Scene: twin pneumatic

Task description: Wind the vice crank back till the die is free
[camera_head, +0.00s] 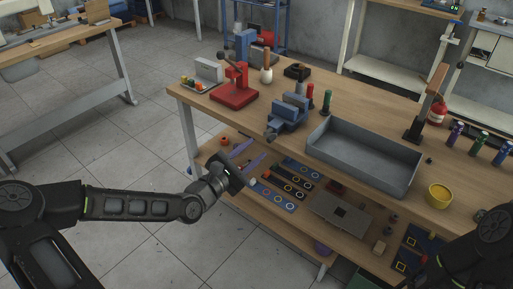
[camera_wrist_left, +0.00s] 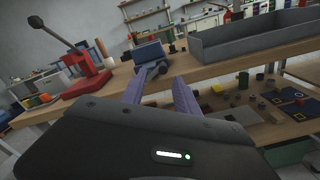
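The blue vice (camera_head: 289,113) stands at the front edge of the workbench, left of the grey tray. Its dark crank end (camera_head: 271,133) faces the near side; the vice also shows in the left wrist view (camera_wrist_left: 147,53), with the crank (camera_wrist_left: 157,71) in front of it. I cannot make out the die between the jaws. My left gripper (camera_head: 259,149) has its two purple fingers spread and empty. It is in front of the bench edge, pointing toward the vice, apart from the crank. The fingers also show in the left wrist view (camera_wrist_left: 160,84). My right gripper is not in view.
A red press (camera_head: 234,94) stands left of the vice. A grey tray (camera_head: 365,163) lies to the right, with a yellow cup (camera_head: 438,196) beyond it. A lower shelf (camera_head: 238,189) holds strips and small parts under the bench top (camera_head: 200,103). Red and green bottles stand behind the vice.

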